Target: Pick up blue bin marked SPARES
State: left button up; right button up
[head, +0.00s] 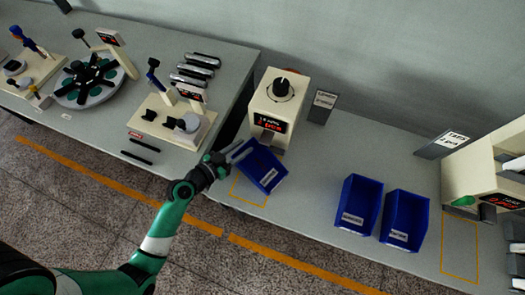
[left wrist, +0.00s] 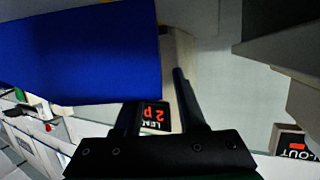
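A blue bin (head: 266,171) with a white label sits at an angle at the table's front, partly over an orange outline. Two more labelled blue bins stand to the right, one (head: 358,203) beside the other (head: 404,218). The labels are too small to read, so I cannot tell which says SPARES. My left gripper (head: 238,153) is at the angled bin's upper left edge. In the left wrist view its fingers (left wrist: 158,105) are apart, and the blue bin (left wrist: 75,55) covers the left finger's tip. I cannot tell whether they touch. My right gripper is not in view.
A cream machine (head: 265,105) with a red display stands right behind the angled bin. A small sign (head: 321,106) is beside it. A spindle station (head: 172,120) is to the left. A cream rack (head: 485,175) is at the far right. Bare table lies between the angled bin and the other two.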

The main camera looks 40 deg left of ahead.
pick_arm(q)
jog(key=shift+s+f, duration=0.15)
jog(key=shift+s, duration=0.1)
grip_shut()
dwell(1.1)
